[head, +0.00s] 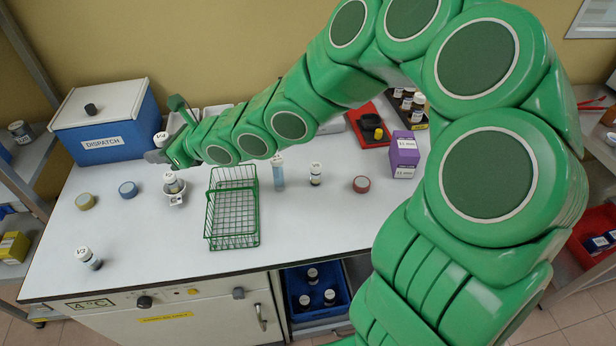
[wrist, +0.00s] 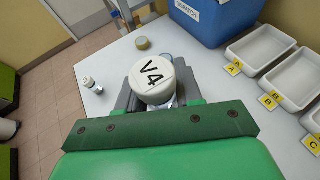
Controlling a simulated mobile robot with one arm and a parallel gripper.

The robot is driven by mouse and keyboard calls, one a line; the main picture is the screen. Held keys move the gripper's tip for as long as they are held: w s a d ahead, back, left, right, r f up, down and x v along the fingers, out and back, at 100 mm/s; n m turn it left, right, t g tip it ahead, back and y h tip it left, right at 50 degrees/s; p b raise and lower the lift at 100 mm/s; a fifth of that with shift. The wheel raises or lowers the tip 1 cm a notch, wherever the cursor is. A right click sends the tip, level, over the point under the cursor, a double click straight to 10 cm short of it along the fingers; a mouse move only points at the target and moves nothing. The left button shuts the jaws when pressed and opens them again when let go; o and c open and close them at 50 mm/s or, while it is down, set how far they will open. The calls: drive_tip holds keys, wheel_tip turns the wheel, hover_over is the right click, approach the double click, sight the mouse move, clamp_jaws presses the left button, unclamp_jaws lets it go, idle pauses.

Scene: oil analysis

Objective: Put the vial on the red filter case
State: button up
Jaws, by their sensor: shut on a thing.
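In the head view the capped vial (head: 161,138) shows at the far left end of my arm, in front of the blue dispatch box. A red case (head: 368,128) lies open-looking at the back right of the table, with a black part and a yellow-topped item on it; it looks like the red filter case. My gripper is well to the left of it. My arm hides part of the table's back.
A green wire basket (head: 232,208) stands mid-table. Purple boxes (head: 404,155) are beside the red case. White trays (wrist: 255,48) line the back. The front right tabletop is clear.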

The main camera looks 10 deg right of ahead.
drive_tip(key=d+r, duration=0.2)
drive_tip(key=d, duration=2.2)
drive_tip(key=s+d+f, duration=0.2)
drive_tip(key=s+d, duration=0.5)
drive_tip(key=d, duration=0.2)
drive_tip(key=s+d+f, duration=0.3)
drive_tip(key=s+d, duration=0.5)
drive_tip(key=d, duration=0.2)
hover_over(356, 181)
drive_tip(key=s, duration=0.1)
drive_tip(key=f, duration=0.8)
drive_tip(key=shift+s+a, duration=0.1)
drive_tip(key=shift+s, duration=0.1)
drive_tip(key=shift+w+f, duration=0.75)
drive_tip(key=shift+f, duration=1.5)
drive_tip(key=shift+f, duration=0.1)
